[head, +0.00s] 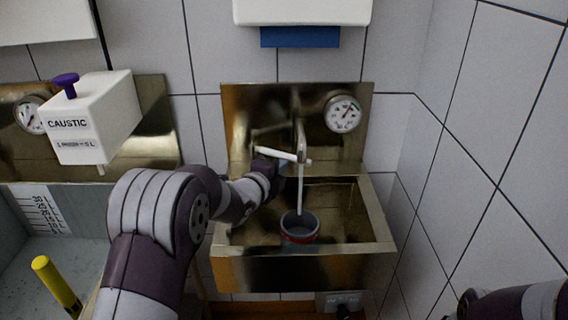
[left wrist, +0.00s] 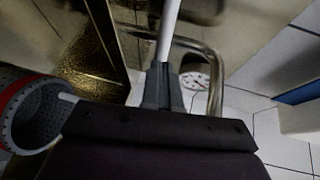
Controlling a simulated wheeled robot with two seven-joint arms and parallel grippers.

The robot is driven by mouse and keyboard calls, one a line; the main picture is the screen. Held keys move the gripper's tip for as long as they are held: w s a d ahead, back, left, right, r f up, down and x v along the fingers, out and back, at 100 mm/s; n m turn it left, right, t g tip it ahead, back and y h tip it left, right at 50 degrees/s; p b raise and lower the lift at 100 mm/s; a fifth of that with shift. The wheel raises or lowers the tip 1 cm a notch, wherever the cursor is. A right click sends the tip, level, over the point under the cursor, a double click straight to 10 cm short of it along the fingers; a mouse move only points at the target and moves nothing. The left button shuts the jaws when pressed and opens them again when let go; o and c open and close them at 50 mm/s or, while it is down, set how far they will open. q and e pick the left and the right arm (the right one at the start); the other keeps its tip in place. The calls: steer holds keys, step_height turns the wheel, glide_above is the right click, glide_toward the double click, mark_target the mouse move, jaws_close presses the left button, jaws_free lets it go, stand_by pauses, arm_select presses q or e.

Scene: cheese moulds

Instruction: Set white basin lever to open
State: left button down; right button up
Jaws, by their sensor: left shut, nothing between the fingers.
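The white lever (head: 276,153) of the tap lies nearly level across the tap, above the metal basin (head: 378,228). A thin pale stream runs down from the tap (head: 301,140) into a grey, red-banded mould (head: 299,238) in the basin. My left gripper (head: 282,166) is at the lever, partly hidden by my arm. In the left wrist view its grey fingers (left wrist: 163,86) are shut and empty, with the white lever (left wrist: 169,32) just beyond their tips. I cannot tell whether they touch. The perforated mould (left wrist: 32,115) shows at the left there. My right gripper is out of view.
A round gauge (head: 343,113) is on the backsplash right of the tap. A white CAUSTIC dispenser (head: 97,117) hangs at the left, above a grey tub with a yellow handle (head: 55,284). A white dispenser with a blue towel (head: 300,37) hangs above. A tiled wall closes the right side.

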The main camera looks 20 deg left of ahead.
mark_target(292, 157)
arm_select(q)
steer(key=shift+x, duration=1.3)
steer(key=w+b, duration=0.1)
steer(key=w+d+b, duration=0.1)
steer(key=b, duration=0.1)
steer(key=shift+w+d+f, duration=0.15)
steer(key=shift+w+f, duration=0.05)
steer(key=shift+w, duration=0.45)
steer(key=shift+r, duration=0.2)
